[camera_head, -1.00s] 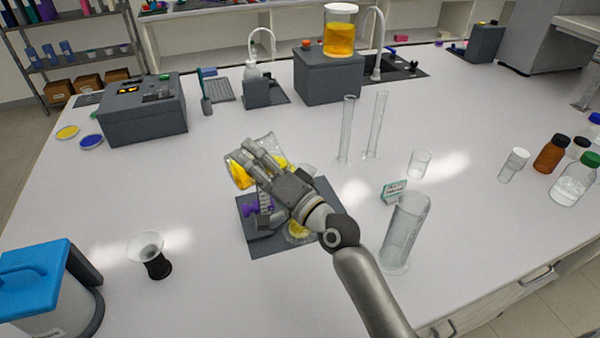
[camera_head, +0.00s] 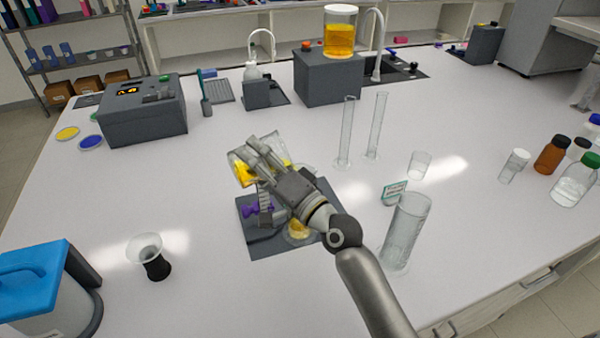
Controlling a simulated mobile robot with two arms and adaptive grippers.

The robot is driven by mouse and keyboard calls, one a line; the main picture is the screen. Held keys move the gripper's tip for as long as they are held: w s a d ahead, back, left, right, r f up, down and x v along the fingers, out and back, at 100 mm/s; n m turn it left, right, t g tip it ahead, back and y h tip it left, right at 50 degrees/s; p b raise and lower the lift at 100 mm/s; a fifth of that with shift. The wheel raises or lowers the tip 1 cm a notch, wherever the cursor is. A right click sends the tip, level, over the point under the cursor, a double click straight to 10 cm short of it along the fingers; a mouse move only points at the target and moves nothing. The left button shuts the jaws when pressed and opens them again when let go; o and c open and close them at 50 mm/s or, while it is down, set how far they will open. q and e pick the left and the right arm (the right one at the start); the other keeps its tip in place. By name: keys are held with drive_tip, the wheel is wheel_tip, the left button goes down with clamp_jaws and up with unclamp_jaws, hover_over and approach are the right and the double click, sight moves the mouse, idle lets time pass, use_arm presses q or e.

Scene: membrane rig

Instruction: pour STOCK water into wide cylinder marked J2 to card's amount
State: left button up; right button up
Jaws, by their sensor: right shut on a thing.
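My right gripper (camera_head: 258,158) is shut on a clear vessel of yellow liquid (camera_head: 243,173), held above a dark grey rig base (camera_head: 270,243). The arm and fingers hide much of the vessel, and its exact tilt is hard to tell. A wide clear cylinder (camera_head: 405,235) stands upright at the right, apart from the gripper. It looks empty; no J2 mark is readable. A small green-and-white card (camera_head: 394,192) stands just behind it, its text too small to read. A clear bottle with a green cap (camera_head: 573,185) is at the far right; no STOCK label is readable. My left gripper is out of view.
Two narrow cylinders (camera_head: 345,135) (camera_head: 376,128) and a small beaker (camera_head: 419,165) stand behind the card. Brown bottles (camera_head: 551,156) are at the right. A black-based funnel-shaped vessel (camera_head: 150,258) stands front left. A grey device (camera_head: 143,115) is back left. The front middle is clear.

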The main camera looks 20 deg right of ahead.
drive_tip(key=shift+d+r+m+t+b, duration=0.3)
drive_tip(key=shift+d+r+m+t, duration=0.2)
drive_tip(key=shift+m, duration=0.2)
idle(0.8)
drive_tip(key=a+n+g+p, duration=0.1)
drive_tip(key=n+p, duration=0.1)
drive_tip(key=a+f+n+g+p, duration=0.1)
drive_tip(key=n+p, duration=0.1)
drive_tip(key=shift+f, duration=0.2)
drive_tip(key=shift+f+n, duration=0.2)
drive_tip(key=shift+n, duration=0.1)
drive_tip(key=shift+f+g, duration=0.2)
drive_tip(key=shift+g, duration=0.1)
drive_tip(key=shift+r+n+p, duration=0.3)
drive_tip(key=shift+n+p, duration=0.2)
drive_tip(key=shift+p, duration=0.75)
drive_tip(key=shift+g+p, duration=0.3)
drive_tip(key=shift+p, duration=0.1)
drive_tip(key=shift+f+n+h, duration=0.15)
drive_tip(key=shift+n+h, duration=0.15)
